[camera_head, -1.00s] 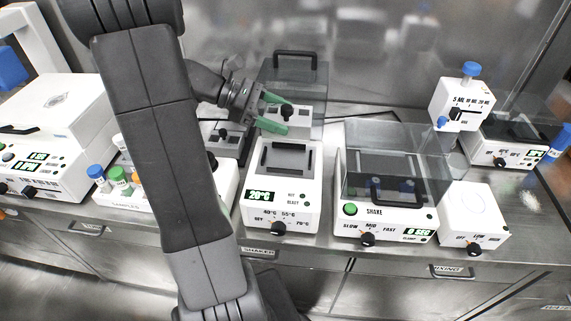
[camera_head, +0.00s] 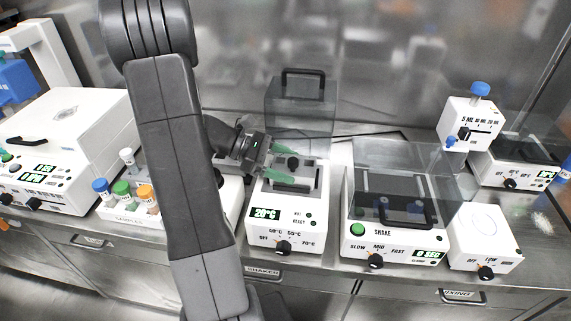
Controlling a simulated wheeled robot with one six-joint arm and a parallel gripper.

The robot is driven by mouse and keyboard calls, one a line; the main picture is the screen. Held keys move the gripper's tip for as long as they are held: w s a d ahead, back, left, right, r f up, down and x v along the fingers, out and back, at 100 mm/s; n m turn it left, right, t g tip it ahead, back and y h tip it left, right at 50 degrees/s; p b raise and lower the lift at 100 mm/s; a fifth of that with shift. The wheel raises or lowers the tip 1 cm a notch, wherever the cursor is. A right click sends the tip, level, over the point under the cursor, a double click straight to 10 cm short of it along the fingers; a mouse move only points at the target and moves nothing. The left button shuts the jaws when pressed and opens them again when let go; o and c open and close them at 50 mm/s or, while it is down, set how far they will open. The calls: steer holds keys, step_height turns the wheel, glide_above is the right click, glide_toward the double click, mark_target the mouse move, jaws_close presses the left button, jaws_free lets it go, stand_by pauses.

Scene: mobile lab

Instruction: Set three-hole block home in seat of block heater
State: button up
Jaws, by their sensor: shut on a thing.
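The block heater (camera_head: 284,218) is a white box with a 20°C display, a black dial and a clear lid (camera_head: 301,98) raised at its back. Its dark-rimmed seat (camera_head: 268,189) is in the top. My gripper (camera_head: 284,165), with green fingers, reaches in from the left over the seat. It is shut on the three-hole block by its black knob (camera_head: 293,163). The block is mostly hidden by the fingers and appears over or within the seat opening. I cannot tell whether it touches the seat floor, and its holes are too small to make out.
A shaker (camera_head: 395,222) with a clear cover stands close on the heater's right. A sample rack (camera_head: 130,210) with coloured caps is at the left, beside a large white instrument (camera_head: 70,145). A small white mixer (camera_head: 484,237) is at the right. My arm hides part of the left bench.

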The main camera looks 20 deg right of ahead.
steer(key=shift+f, duration=0.15)
steer(key=o, duration=1.5)
steer(key=shift+o, duration=0.2)
steer(key=shift+w+a+r, duration=0.1)
steer(key=shift+a+r, duration=0.05)
steer(key=shift+r, duration=0.1)
steer(key=v, duration=1.1)
steer(key=shift+a, duration=0.3)
steer(key=shift+r, duration=0.1)
